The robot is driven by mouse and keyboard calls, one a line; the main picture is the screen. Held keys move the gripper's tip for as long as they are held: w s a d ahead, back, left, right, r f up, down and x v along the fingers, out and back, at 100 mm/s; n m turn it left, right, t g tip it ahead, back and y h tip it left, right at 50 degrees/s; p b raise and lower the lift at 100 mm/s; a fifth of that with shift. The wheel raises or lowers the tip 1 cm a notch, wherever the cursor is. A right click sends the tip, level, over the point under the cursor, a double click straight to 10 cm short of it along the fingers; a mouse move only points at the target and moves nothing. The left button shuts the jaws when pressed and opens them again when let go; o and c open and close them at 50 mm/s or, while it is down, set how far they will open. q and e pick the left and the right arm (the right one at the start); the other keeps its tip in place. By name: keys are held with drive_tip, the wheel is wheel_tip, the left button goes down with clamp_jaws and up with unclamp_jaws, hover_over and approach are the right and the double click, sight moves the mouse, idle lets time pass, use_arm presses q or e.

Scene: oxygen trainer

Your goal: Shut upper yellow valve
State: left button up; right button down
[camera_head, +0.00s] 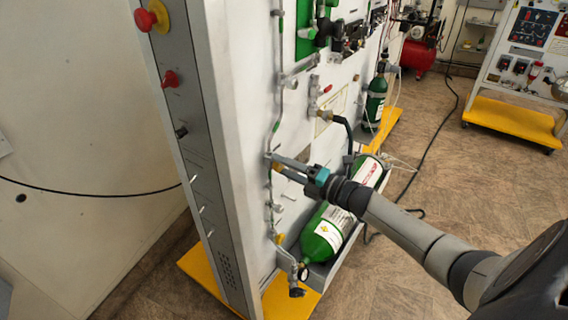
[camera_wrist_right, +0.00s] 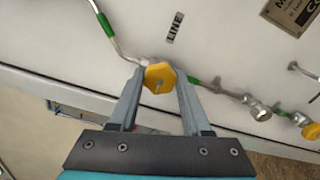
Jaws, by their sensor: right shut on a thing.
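The upper yellow valve (camera_wrist_right: 160,77) is a yellow knob on a thin pipe on the pale panel. In the right wrist view it sits between the two fingertips of my right gripper (camera_wrist_right: 161,82), which is shut on it. In the head view my right gripper (camera_head: 273,162) reaches the panel from the right, and the fingers mostly cover the valve. A lower yellow valve (camera_head: 279,239) is further down the same pipe; it also shows at the right edge of the right wrist view (camera_wrist_right: 310,131). My left gripper is not in view.
A green cylinder (camera_head: 326,232) lies on a shelf just below my right arm. Another green cylinder (camera_head: 376,100) stands further back. A red emergency button (camera_head: 145,19) is on the panel's side. A second panel with a yellow base (camera_head: 510,121) stands at the right. Brown floor lies open between.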

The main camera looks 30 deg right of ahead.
drive_tip(key=shift+m+p, duration=1.75)
drive_tip(key=shift+m, duration=7.25)
drive_tip(key=shift+c, duration=1.8)
unclamp_jaws()
drive_tip(key=p+v, duration=0.1)
drive_tip(key=v, duration=1.4)
drive_tip(key=shift+s+d+f, duration=0.1)
